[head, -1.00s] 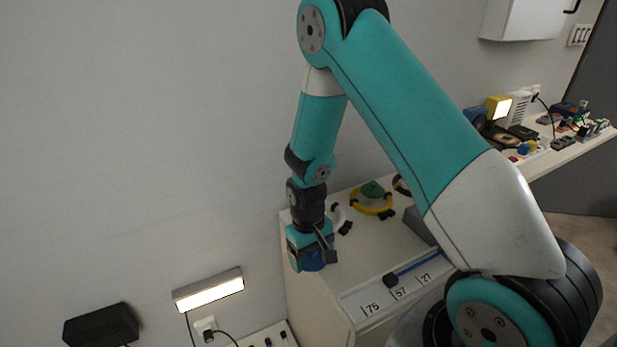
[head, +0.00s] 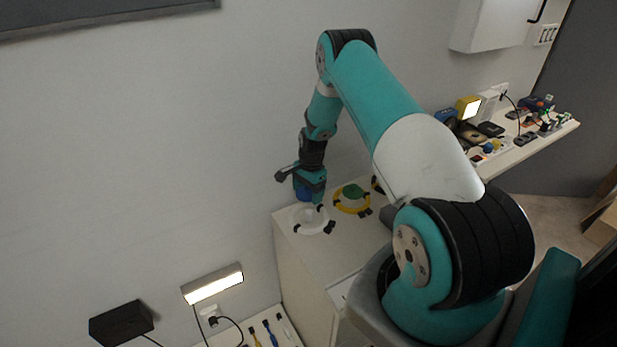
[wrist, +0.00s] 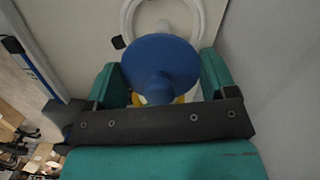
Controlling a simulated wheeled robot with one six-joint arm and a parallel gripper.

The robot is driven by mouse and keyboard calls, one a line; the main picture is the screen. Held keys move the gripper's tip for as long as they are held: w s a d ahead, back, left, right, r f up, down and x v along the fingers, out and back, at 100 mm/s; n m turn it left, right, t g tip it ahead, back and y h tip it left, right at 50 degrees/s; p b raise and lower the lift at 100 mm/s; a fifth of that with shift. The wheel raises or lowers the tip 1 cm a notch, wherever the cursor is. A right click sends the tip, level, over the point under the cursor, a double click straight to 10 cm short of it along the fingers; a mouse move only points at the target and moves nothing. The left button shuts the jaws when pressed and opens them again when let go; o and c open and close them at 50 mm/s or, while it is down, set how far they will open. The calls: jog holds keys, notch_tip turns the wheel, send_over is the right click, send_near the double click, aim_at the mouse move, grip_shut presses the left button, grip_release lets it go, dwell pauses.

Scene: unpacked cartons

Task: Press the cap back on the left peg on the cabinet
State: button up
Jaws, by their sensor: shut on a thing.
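A blue round cap with a knob (wrist: 160,55) is held between the fingers of my gripper (wrist: 162,72) in the wrist view. In the head view my gripper (head: 311,190) is above the back left of the cabinet top (head: 335,250), with part of the blue cap (head: 303,193) showing. A white ring (head: 311,229) lies on the cabinet just below and in front of it. The white ring (wrist: 131,14) shows beyond the cap in the wrist view. Whether the cap touches anything below is unclear.
A yellow ring (head: 350,212) with a green cap (head: 354,190) stands to the right of the white ring. The wall is close behind. A lit lamp (head: 213,284) and a black box (head: 121,323) are at left. A cluttered shelf (head: 520,150) is at right.

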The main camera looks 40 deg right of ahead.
aim_at(308, 212)
jog(key=shift+d+f+m, duration=0.2)
jog(key=shift+d+m, duration=0.1)
jog(key=shift+f+b, duration=2.2)
jog(key=shift+f, duration=0.7)
jog(key=shift+f+b, duration=0.8)
jog(key=shift+f, duration=0.1)
jog(key=o, duration=0.9)
jog(key=shift+r, duration=0.2)
jog(key=shift+r+p, duration=2.1)
jog(key=shift+r, duration=1.3)
